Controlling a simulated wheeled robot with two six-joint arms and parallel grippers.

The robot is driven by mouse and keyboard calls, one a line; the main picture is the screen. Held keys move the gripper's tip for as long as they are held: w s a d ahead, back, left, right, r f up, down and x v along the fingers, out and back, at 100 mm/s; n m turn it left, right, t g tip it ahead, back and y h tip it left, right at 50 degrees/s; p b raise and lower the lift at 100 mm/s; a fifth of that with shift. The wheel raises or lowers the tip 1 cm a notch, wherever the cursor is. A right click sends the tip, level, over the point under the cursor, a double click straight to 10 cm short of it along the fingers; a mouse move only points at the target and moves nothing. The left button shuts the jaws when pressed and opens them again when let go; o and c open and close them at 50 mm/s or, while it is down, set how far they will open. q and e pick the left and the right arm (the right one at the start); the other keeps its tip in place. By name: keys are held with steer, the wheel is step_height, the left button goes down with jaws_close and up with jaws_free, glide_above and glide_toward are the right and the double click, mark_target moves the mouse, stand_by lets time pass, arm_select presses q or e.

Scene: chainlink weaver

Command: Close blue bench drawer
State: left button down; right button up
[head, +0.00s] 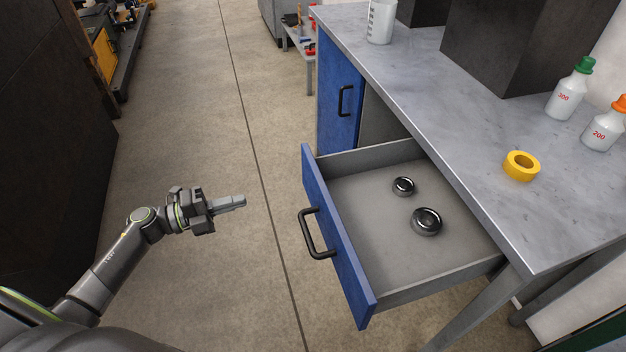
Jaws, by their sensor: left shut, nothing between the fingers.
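The blue bench drawer (336,240) is pulled out from under the grey workbench (440,130). Its blue front faces left and has a black bar handle (312,236). Two dark metal rings lie inside, a smaller one (403,186) toward the back and a larger one (427,221) nearer. My left gripper (242,201) is shut and empty, in the air left of the drawer front. Its fingers point right toward the handle, with a clear gap between. My right gripper is not in view.
A blue cabinet door (340,100) with a black handle is beyond the drawer. On the bench are a yellow tape roll (521,166), bottles with green (567,95) and orange (604,130) caps, and a white beaker (381,20). The floor left of the drawer is clear.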

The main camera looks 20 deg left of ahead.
arm_select(q)
steer(key=p, duration=0.2)
glide_toward(310, 186)
steer(key=shift+m+g, duration=0.3)
steer(key=shift+m, duration=0.1)
steer(key=x, duration=0.6)
steer(key=shift+w, duration=0.35)
steer(key=shift+w+d, duration=0.15)
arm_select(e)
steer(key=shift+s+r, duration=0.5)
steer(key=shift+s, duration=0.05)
